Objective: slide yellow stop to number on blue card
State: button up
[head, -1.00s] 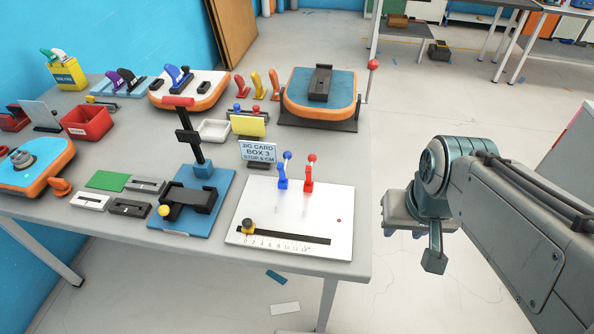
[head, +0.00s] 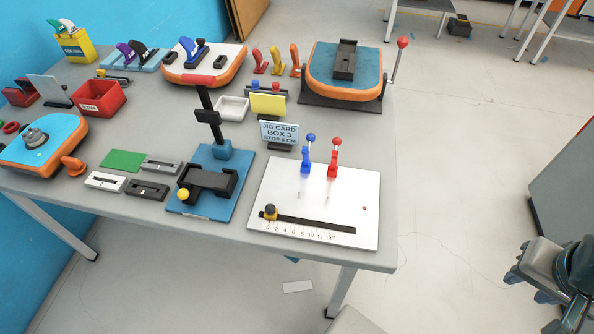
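The slot and scale are on the front of a white board (head: 350,190) at the table's front right corner. The light blue card (head: 279,133) stands behind the board and reads "JIG CARD BOX 3 STOP 6 CM". My gripper (head: 532,286) is at the lower right edge, off the table and far from the stop. It is partly cut off, and its opening is unclear.
A blue-handled clamp (head: 308,155) and a red-handled clamp (head: 334,158) stand upright on the white board behind the slot. A blue press (head: 212,185) with a tall black post is just left. Open floor lies right of the table (head: 300,256).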

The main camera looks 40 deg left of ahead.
aim_at(271, 212)
jog(key=k, duration=0.35)
jog(key=u, duration=1.05)
jog(key=i, duration=0.5)
jog(key=u, duration=0.05)
